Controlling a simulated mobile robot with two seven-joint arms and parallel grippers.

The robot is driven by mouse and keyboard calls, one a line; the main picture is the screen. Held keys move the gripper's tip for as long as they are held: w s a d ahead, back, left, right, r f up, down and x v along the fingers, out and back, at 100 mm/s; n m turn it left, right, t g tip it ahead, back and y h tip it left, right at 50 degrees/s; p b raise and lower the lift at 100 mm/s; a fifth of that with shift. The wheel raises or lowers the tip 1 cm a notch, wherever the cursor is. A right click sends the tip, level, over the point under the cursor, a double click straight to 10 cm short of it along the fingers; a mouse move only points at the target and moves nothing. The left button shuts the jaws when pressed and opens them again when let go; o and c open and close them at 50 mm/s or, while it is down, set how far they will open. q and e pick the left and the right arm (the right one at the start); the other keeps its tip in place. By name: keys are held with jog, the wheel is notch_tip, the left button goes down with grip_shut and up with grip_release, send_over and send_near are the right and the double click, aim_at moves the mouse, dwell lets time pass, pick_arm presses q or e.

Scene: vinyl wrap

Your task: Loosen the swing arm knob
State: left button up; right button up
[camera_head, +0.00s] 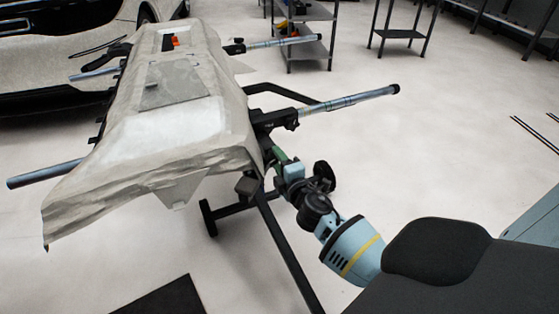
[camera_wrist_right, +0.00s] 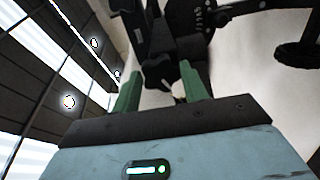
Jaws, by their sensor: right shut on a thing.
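My right arm reaches in from the lower right in the head view. Its gripper (camera_head: 275,151), with green fingers, is at the black bracket under the near right corner of the covered stand. In the right wrist view the two green fingers of the gripper (camera_wrist_right: 160,80) stand on either side of a dark knob (camera_wrist_right: 158,70) and are shut on it. The knob is hidden behind the gripper in the head view. The swing arm (camera_head: 350,100), a grey tube with a black end, sticks out to the right above the gripper. My left gripper is not in view.
A stand draped in wrinkled protective sheet (camera_head: 215,120) fills the left. Its black legs and wheels (camera_head: 208,217) are close to my right arm. A second tube (camera_head: 285,42) sticks out farther back. A shelf rack (camera_head: 305,45) stands behind.

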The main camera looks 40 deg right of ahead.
jog(key=n, duration=0.4)
jog(key=shift+n+p, duration=0.3)
jog(key=shift+p, duration=0.05)
jog(key=n+p, duration=0.1)
jog(key=n, duration=0.3)
jog(key=shift+a, duration=0.1)
jog(key=shift+n, duration=0.4)
jog(key=o, duration=0.9)
jog(key=shift+o, duration=0.4)
